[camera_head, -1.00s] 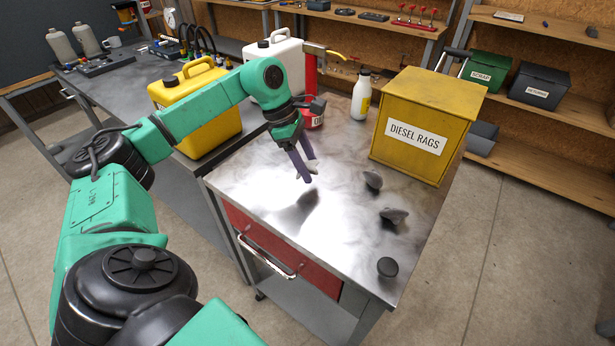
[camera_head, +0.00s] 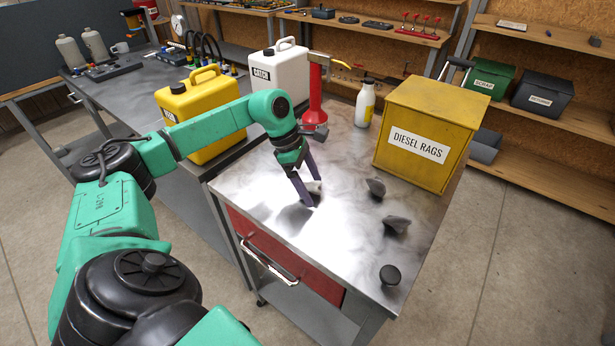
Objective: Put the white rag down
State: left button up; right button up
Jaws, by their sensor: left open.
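The white rag (camera_head: 313,187) is a small pale bundle at the fingers of my left gripper (camera_head: 315,191). The gripper points down, low over the metal bench top (camera_head: 255,190), with its dark purple fingers apart. The near finger hides part of the rag. The rag appears to be at the bench surface, but I cannot tell for sure whether it touches it. My right gripper is not in view.
A yellow box labelled DIESEL RAGS (camera_head: 420,147) stands at the bench's back right. A white bottle (camera_head: 365,104) and red device (camera_head: 314,108) stand behind.

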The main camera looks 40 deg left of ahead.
pick_arm(q)
jog(key=b+v, duration=0.1)
jog(key=v, duration=1.1)
